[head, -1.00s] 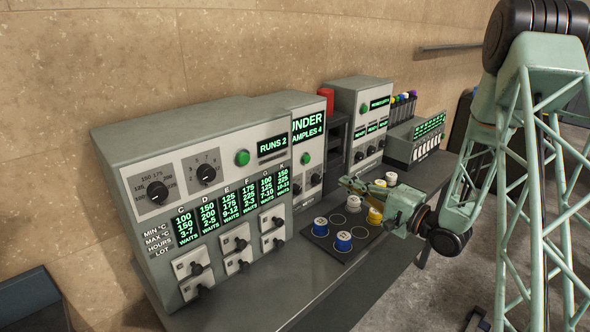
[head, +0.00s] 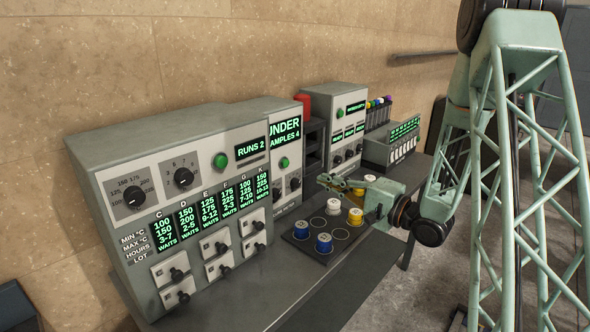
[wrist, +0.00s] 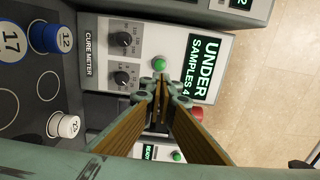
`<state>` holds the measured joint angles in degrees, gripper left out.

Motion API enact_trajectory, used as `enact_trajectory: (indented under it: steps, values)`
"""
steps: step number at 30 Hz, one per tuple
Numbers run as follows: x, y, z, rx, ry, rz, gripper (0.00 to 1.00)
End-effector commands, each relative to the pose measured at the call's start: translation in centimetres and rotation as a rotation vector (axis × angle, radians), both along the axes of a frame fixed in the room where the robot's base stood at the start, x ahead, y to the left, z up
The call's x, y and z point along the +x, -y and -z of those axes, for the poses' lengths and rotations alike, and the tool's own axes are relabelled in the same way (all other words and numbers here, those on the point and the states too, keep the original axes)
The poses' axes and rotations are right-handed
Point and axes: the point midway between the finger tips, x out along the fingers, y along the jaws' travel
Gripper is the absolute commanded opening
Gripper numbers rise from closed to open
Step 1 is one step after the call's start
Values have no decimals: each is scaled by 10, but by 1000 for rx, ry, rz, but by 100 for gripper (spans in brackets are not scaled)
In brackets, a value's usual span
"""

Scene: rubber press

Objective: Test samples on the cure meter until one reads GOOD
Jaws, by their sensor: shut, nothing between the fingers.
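The cure meter (head: 290,185) is a grey box; its display (head: 284,133) reads UNDER, SAMPLES 4. It has a green button (head: 284,163) and two dark knobs. The button also shows in the wrist view (wrist: 159,63), just beyond my fingertips. My gripper (head: 322,181) is shut and empty in front of the meter; whether it touches the button cannot be told. Below it, a dark tray (head: 319,254) with circle marks holds blue samples (head: 324,243), a white one (head: 333,206) and a yellow one (head: 355,216). In the wrist view, one blue sample (wrist: 49,37) reads 12.
A large console (head: 165,165) reading RUNS 2 stands left, with labelled columns C to K. Right of the meter stand a red object (head: 303,105), another grey unit (head: 340,105) and a lower box with small displays (head: 391,140). The bench front (head: 275,300) is clear.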

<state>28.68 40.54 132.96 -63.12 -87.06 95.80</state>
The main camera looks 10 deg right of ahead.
Motion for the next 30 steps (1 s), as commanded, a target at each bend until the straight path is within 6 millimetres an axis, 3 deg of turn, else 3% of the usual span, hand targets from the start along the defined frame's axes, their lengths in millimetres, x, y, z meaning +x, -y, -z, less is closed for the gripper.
enact_trajectory:
  steps: [14,30]
  values:
    - [17,-12,1,-2,1,-1,0]
    - [64,-44,1,-1,1,-2,0]
